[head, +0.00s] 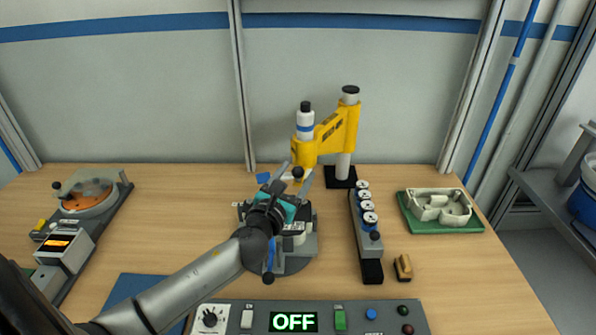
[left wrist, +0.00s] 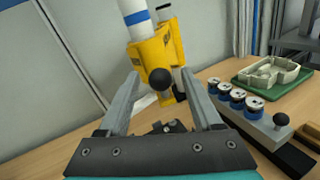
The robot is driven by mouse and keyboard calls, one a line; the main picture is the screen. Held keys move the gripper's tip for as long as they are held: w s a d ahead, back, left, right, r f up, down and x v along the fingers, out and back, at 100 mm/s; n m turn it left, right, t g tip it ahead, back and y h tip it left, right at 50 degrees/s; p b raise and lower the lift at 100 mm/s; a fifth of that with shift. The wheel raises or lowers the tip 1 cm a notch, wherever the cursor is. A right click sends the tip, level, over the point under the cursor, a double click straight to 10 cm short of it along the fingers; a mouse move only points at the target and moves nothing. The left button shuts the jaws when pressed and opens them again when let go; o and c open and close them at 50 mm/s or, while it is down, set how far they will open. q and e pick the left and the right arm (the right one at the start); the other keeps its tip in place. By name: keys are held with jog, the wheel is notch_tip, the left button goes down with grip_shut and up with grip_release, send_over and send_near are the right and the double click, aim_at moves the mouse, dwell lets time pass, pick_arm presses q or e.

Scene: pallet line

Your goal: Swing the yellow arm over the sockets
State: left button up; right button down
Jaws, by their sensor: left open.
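The yellow arm (head: 334,130) stands at the back of the bench on a pale post with a black base. Its left end carries a white cylinder with a blue band (head: 305,125). A black ball knob (head: 297,172) sits low at its near side; the left wrist view shows it (left wrist: 160,79) in front of the yellow body (left wrist: 152,52). My left gripper (head: 297,168) is open, its fingers either side of the knob; contact is not clear. A grey rail with several blue-and-white round pieces, likely the sockets (head: 367,206), stands right of the gripper. My right gripper is not in view.
A grey fixture (head: 300,262) lies under my left gripper, partly hidden. A green tray (head: 450,226) with a pale casting and a small tan block (head: 403,267) are at right. A control panel (head: 380,318) reading OFF lies in front. Bench is clear at back left.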

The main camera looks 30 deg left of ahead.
pick_arm(q)
jog(key=shift+w+a, duration=0.1)
jog(key=shift+w, duration=0.65)
grip_shut()
dwell(1.0)
